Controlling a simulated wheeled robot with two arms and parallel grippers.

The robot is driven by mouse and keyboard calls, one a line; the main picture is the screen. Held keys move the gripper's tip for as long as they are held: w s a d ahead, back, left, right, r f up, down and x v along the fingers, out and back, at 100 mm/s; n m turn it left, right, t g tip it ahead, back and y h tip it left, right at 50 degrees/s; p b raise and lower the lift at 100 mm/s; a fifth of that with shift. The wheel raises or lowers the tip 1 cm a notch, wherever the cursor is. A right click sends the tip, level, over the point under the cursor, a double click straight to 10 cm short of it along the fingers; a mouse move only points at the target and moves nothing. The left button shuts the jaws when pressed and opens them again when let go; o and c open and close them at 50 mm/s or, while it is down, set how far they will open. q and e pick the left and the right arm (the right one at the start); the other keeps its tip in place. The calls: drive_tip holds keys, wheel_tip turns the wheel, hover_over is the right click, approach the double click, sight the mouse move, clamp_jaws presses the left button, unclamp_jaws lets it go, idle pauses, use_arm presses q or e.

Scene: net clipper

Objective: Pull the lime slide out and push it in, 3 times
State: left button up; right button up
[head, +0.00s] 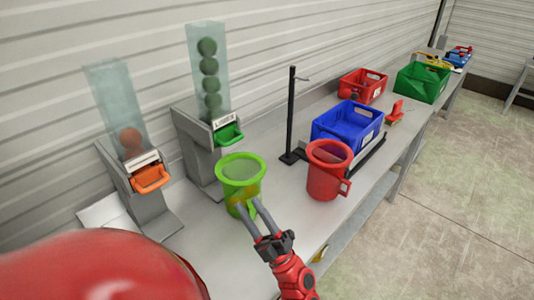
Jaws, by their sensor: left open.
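The lime slide is the green pull handle (229,134) low on the front of a grey dispenser (195,140). It appears pushed in. A clear tube (208,70) above it holds several dark green balls. A translucent yellow-green bucket (240,167) stands on the table in front of this dispenser. My left gripper (247,205) is open, its two fingers at the near side of the bucket, below and in front of the slide. I cannot tell whether they touch the bucket or straddle its handle. My right gripper is not in view.
A second dispenser with an orange slide (151,178) stands to the left. A red bucket (324,181), a black stand (291,115) and a blue crate (346,121) are to the right. Red (362,86) and green (422,82) crates stand farther back.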

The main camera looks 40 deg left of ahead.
use_arm(q)
drive_tip(key=w+a+n+g+h+p, duration=0.2)
drive_tip(key=w+a+h, duration=0.35)
drive_tip(key=a, duration=0.25)
drive_tip(key=t+h+p, duration=0.2)
drive_tip(key=t+h, duration=0.1)
drive_tip(key=h, duration=0.2)
approach(235, 139)
drive_tip(key=shift+s+a+f+n, duration=0.15)
drive_tip(key=shift+s+f+n, duration=0.05)
drive_tip(key=shift+s+n, duration=0.1)
drive_tip(key=a, duration=0.6)
drive_tip(key=w+a+b, duration=0.1)
drive_tip(key=a, duration=0.2)
drive_tip(key=shift+w+a+f, duration=0.1)
drive_tip(key=shift+a+f, duration=0.25)
drive_tip(key=shift+a, duration=0.05)
clamp_jaws()
